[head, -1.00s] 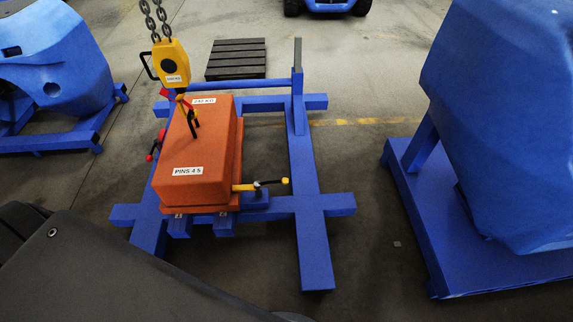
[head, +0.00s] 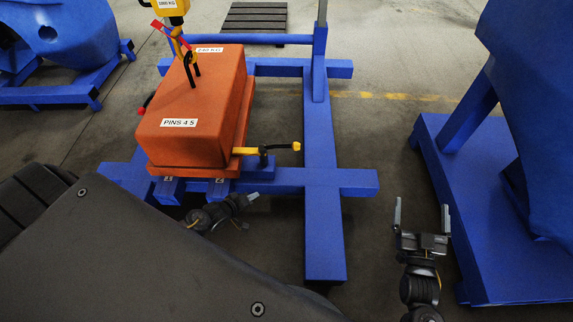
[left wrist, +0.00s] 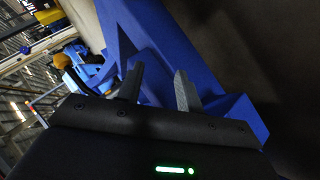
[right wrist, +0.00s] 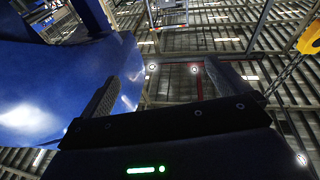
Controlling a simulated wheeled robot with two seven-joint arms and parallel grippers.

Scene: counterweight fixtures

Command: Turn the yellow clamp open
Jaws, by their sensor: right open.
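The yellow clamp (head: 246,151) sits at the lower right corner of the orange block (head: 186,128). Its yellow arm points right, with a black pivot and a yellow-tipped handle (head: 295,146). My left gripper (head: 249,198) is below the clamp, apart from it, near the blue frame's front beam. In the left wrist view its two fingers (left wrist: 159,88) stand apart with nothing between them; a blurred yellow end (left wrist: 62,61) shows at the left, possibly the clamp's handle. My right gripper (head: 421,217) is open and empty, pointing up, right of the frame.
The blue frame (head: 323,190) carries the block. A yellow hoist hook (head: 172,6) with a red latch hangs over it. A blue stand (head: 462,240) with a large blue body is close right of my right gripper. A dark pallet (head: 256,17) lies behind.

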